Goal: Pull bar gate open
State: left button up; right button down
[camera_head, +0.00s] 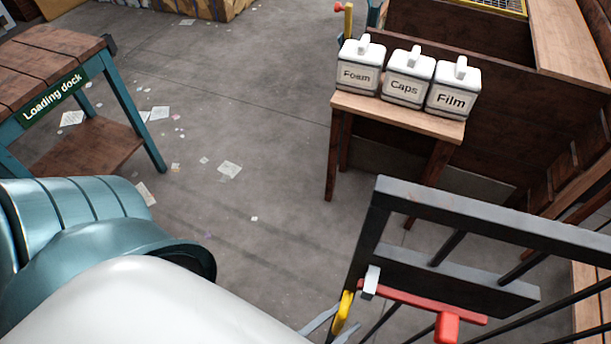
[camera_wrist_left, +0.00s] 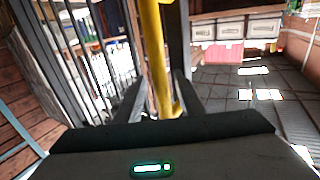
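The bar gate (camera_head: 450,210) stands at the lower right of the head view, with a dark frame and thin dark bars. A red latch bar (camera_head: 420,300) with a pale block at one end crosses its front. An upright yellow handle (camera_head: 343,312) is at the gate's near left edge. My left gripper (camera_head: 347,318) is at this handle, one finger on each side. In the left wrist view the yellow handle (camera_wrist_left: 153,50) runs between the two separated fingers, and the gripper looks open. Contact cannot be told. The gate's lower part is cut off. My right gripper does not show.
A small wooden table (camera_head: 400,112) behind the gate carries white containers marked Foam, Caps and Film. A loading dock bench (camera_head: 75,90) stands at the upper left. Paper scraps litter the grey floor (camera_head: 270,160), which is otherwise clear between bench and gate.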

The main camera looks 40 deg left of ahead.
pick_arm(q)
jog(key=shift+s, duration=0.15)
jog(key=b+v, duration=0.6)
jog(key=v, duration=1.1)
jog(key=shift+d+r, duration=0.1)
jog(key=shift+d, duration=0.05)
